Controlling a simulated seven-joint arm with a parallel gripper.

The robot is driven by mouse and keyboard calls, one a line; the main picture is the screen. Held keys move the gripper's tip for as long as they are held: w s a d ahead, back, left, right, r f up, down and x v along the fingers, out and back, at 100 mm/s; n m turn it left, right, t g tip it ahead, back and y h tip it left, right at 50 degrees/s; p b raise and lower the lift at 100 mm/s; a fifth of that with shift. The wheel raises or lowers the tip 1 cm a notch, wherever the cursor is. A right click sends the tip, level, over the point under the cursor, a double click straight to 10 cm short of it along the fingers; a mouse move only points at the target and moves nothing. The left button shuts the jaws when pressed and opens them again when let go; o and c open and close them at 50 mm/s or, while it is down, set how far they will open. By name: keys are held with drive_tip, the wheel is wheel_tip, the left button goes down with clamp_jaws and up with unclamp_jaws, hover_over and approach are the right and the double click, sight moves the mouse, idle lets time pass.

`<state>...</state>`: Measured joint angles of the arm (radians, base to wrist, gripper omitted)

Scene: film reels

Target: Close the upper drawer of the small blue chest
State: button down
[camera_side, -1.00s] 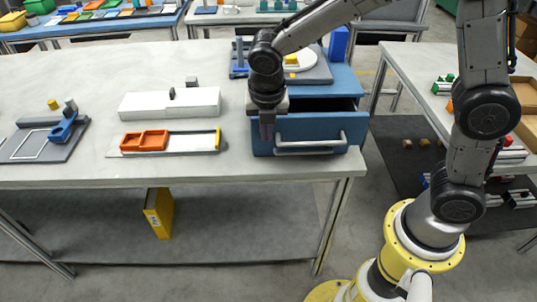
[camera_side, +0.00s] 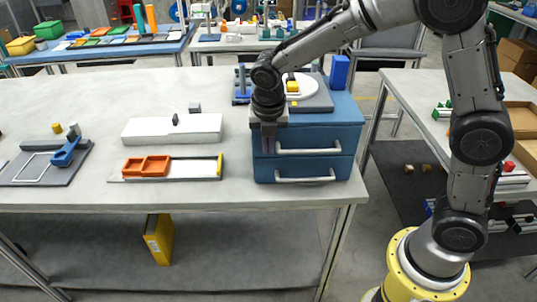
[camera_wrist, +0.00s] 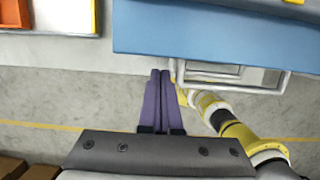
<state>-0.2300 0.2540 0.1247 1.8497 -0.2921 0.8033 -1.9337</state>
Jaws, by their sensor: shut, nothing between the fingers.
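The small blue chest (camera_side: 345,110) stands at the right end of the grey table. Its upper drawer (camera_side: 335,133) looks flush with the body, with no gap visible in the side view. The lower drawer (camera_side: 262,170) also looks shut. The upper drawer has a pale bar handle (camera_side: 310,151). My gripper (camera_side: 268,150) is shut and empty, pointing down at the left part of the upper drawer's front. In the wrist view its purple fingertips (camera_wrist: 160,73) lie together beside the left end of the handles, close to the blue chest (camera_wrist: 210,28). I cannot tell whether they touch it.
To the left lie a white box (camera_side: 172,130) and an orange tray (camera_side: 146,165). The table's front edge runs just before the chest.

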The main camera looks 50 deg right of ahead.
drive_tip(key=s+r+m+t, duration=0.1)
drive_tip(key=s+r, duration=0.4)
drive_tip(key=r, duration=0.9)
drive_tip(key=s+d+r+m+t, duration=0.1)
drive_tip(key=s+d+r+m, duration=0.3)
drive_tip(key=s, duration=0.5)
drive_tip(key=s+f+m+y, duration=0.1)
drive_tip(key=s+f+m, duration=0.3)
drive_tip(key=m, duration=0.7)
drive_tip(key=s+d+f+m+t+y, duration=0.1)
drive_tip(key=s+f+m, duration=0.3)
drive_tip(key=s+m, duration=0.3)
drive_tip(key=shift+s+m+t, duration=0.15)
drive_tip(key=shift+m+t, duration=0.15)
drive_tip(key=shift+m, duration=1.7)
